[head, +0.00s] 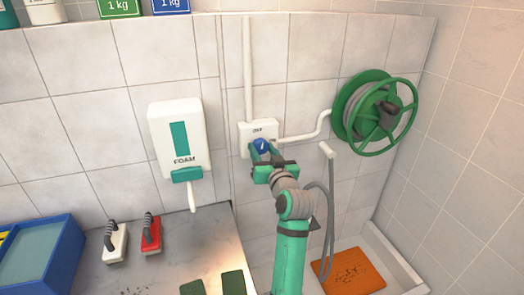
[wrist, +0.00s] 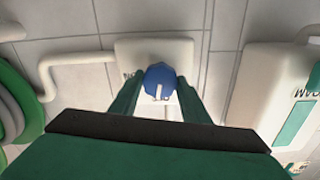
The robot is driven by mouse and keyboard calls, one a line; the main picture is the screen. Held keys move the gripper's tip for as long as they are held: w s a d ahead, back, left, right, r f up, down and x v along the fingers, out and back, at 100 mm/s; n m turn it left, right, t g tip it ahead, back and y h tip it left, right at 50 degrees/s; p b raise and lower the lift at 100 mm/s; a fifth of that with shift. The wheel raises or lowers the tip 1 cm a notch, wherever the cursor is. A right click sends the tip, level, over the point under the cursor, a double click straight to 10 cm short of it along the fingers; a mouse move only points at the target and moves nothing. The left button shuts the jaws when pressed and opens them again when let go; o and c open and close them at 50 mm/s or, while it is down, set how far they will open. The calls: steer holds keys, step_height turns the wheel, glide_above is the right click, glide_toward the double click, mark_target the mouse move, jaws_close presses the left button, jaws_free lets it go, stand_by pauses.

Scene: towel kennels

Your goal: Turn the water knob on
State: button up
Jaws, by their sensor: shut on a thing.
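The blue water knob (head: 262,146) sits on a white wall plate (head: 246,137) marked "OFF" above it. A white mark shows on the knob's face. My gripper (head: 261,156) reaches up to the plate, its two green fingers on either side of the knob and shut on it. In the wrist view the knob (wrist: 160,82) lies between the fingertips, with its pale pointer toward the camera. The plate (wrist: 128,48) shows behind it. The fingers and palm hide part of the plate.
A white FOAM dispenser (head: 179,135) hangs left of the plate. A green hose reel (head: 375,112) is on the right, joined to the plate by a white pipe (head: 308,133). Below are a grey counter (head: 185,240) with brushes and an orange mat (head: 347,272).

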steer(key=m, duration=0.4)
steer(key=shift+m, duration=0.3)
steer(key=m, duration=0.3)
steer(key=shift+m, duration=0.3)
steer(key=m, duration=0.3)
steer(key=shift+m, duration=0.3)
steer(key=shift+f+m, duration=0.1)
steer(key=shift+m, duration=1.9)
steer(key=o, duration=1)
